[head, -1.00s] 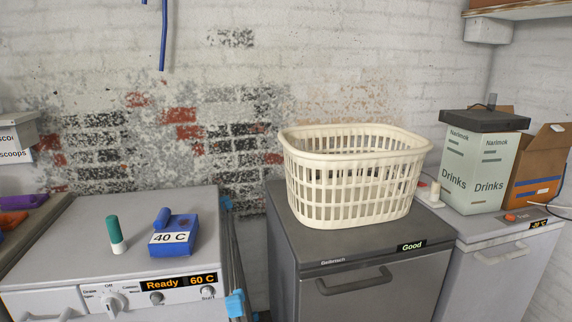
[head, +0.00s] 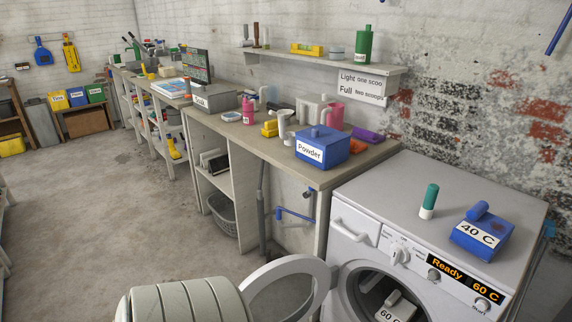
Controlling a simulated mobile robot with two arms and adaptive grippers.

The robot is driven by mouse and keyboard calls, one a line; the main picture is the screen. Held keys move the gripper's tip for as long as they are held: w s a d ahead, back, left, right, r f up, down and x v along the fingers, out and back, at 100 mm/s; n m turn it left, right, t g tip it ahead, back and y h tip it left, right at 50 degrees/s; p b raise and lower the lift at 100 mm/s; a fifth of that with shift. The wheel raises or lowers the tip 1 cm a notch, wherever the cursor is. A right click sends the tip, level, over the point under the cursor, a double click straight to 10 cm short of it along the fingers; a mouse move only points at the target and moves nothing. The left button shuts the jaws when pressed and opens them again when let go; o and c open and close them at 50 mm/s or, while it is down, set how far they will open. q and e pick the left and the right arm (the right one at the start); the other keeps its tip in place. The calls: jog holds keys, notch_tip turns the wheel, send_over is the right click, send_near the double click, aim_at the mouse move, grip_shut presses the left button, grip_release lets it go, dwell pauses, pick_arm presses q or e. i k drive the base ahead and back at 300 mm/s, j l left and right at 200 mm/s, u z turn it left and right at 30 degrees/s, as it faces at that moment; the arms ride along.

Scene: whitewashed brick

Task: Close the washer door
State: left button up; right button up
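The white washer (head: 345,225) stands at the lower right in the head view. Its round door (head: 317,272) is swung wide open to the left, with a pale ring frame and a see-through middle. The drum opening (head: 365,285) is uncovered, and a pale block labelled "60 C" (head: 392,309) shows inside it. The display (head: 466,279) reads "Ready 60 C". The lower part of the washer and door is cut off by the frame. Neither of my grippers is in view.
A pale ribbed rounded object (head: 180,303) stands at the bottom edge, close to the door's left side. A blue "40 C" box (head: 480,236) and a green-capped tube (head: 429,201) are on the washer. A workbench (head: 385,153) runs left; the floor (head: 100,215) has free room.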

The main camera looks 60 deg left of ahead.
aim_at(285, 288)
jog(key=k+j, duration=0.15)
jog(key=j, duration=0.35)
jog(key=k+j+z, duration=0.1)
jog(key=j, duration=0.45)
jog(key=k+j+z, duration=0.1)
jog(key=k+j, duration=0.15)
jog(key=j, duration=0.25)
jog(key=k+j, duration=0.2)
jog(key=j, duration=0.3)
jog(key=k+j+z, duration=0.1)
jog(key=j, duration=0.4)
jog(key=k+j, duration=0.3)
jog(key=j, duration=0.15)
jog(key=k+j+z, duration=0.15)
jog(key=j, duration=0.35)
jog(key=k+j, duration=0.35)
jog(key=i+j+z, duration=0.05)
jog(key=j, duration=0.05)
